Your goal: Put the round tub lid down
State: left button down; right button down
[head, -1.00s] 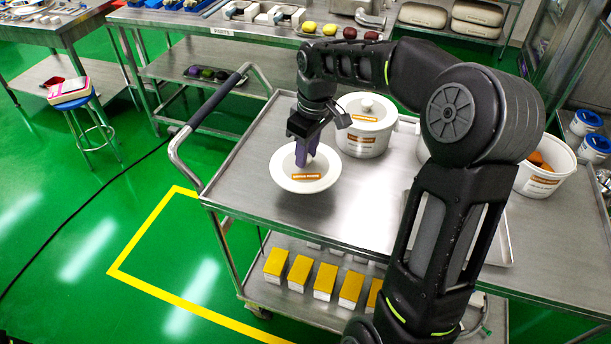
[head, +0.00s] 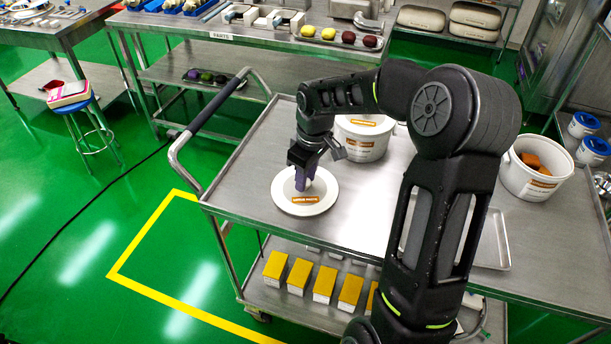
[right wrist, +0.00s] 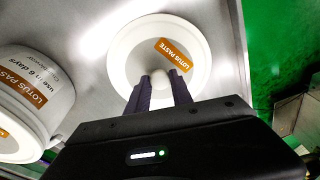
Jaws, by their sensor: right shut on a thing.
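The round tub lid (head: 326,196) is a white disc with an orange label and a small knob, at the left end of the steel cart top in the head view. It lies level, at or very close to the surface; I cannot tell whether it touches. My right gripper (head: 304,184) points down over its middle, shut on the knob. In the right wrist view the lid (right wrist: 122,50) reads "LOTUS PASTE", and the purple fingers of the right gripper (right wrist: 159,88) sit on both sides of the knob. My left gripper is not in view.
A white tub (head: 362,145) stands behind the lid, partly covered by my arm. An open white tub (head: 525,184) with orange contents stands at the right. A metal tray (head: 491,245) lies on the cart (head: 245,175). Yellow-topped boxes (head: 299,274) are on the lower shelf.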

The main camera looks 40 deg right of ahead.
aim_at(310, 191)
jog(key=shift+f, duration=0.1)
jog(key=c, duration=1.1)
grip_release()
jog(key=r, duration=0.4)
jog(key=s+r, duration=0.1)
jog(key=r, duration=0.7)
jog(key=shift+s+d+r+b, duration=0.1)
jog(key=shift+s+d+b, duration=0.1)
jog(key=shift+b, duration=0.1)
